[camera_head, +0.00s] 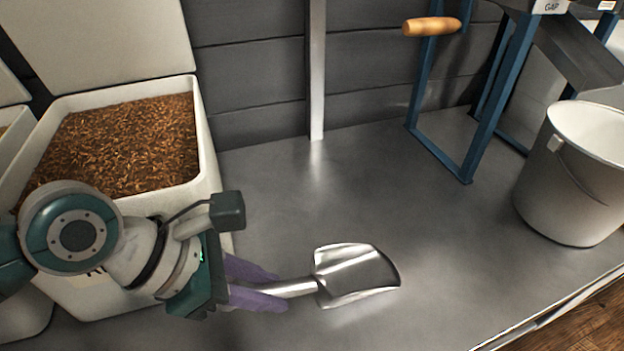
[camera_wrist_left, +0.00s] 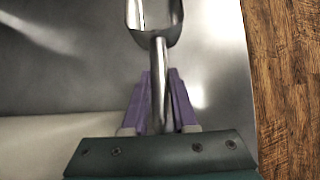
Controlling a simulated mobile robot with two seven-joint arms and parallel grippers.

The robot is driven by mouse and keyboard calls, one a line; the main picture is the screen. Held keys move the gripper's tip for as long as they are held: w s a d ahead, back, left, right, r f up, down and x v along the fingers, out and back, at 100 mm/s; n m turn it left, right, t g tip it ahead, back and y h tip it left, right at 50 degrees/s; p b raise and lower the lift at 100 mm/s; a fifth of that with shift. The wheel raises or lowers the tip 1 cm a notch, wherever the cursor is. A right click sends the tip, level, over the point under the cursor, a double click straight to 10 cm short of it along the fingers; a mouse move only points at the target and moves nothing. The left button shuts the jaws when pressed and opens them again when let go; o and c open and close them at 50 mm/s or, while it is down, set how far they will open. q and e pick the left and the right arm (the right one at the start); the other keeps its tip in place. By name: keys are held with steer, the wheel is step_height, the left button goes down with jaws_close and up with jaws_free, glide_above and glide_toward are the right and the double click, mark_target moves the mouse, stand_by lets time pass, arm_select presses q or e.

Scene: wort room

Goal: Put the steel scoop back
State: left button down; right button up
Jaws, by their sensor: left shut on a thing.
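The steel scoop (camera_head: 357,273) is at the lower middle of the head view, its bowl pointing right. My left gripper (camera_head: 268,288) has its purple fingers shut on the scoop's handle. In the left wrist view the handle of the scoop (camera_wrist_left: 155,14) runs between the fingers of the gripper (camera_wrist_left: 160,100), with the bowl at the top. The scoop is over the grey metal bench top (camera_head: 440,240); I cannot tell whether it touches it. My right gripper is in neither view.
An open white bin (camera_head: 211,165) of brown grain stands behind my left arm, its lid raised. A blue-framed mill (camera_head: 497,95) with a wooden handle (camera_head: 431,26) stands at the back right. A white bucket (camera_head: 570,180) stands at the right. The middle of the bench is clear.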

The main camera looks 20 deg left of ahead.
arm_select(q)
steer(key=c, duration=0.7)
jaws_free()
steer(key=shift+r+p, duration=0.25)
steer(key=shift+p, duration=0.1)
steer(key=s+a+r+m+y+p, duration=0.2)
steer(key=s+r+m, duration=0.4)
steer(key=m, duration=0.7)
steer(key=s+a+r+m+y+p, duration=0.3)
steer(key=s+r+m, duration=0.4)
steer(key=m, duration=0.7)
steer(key=shift+a+r+g+p, duration=0.4)
steer(key=shift+a+r+p, duration=0.05)
steer(key=shift+r+p, duration=0.25)
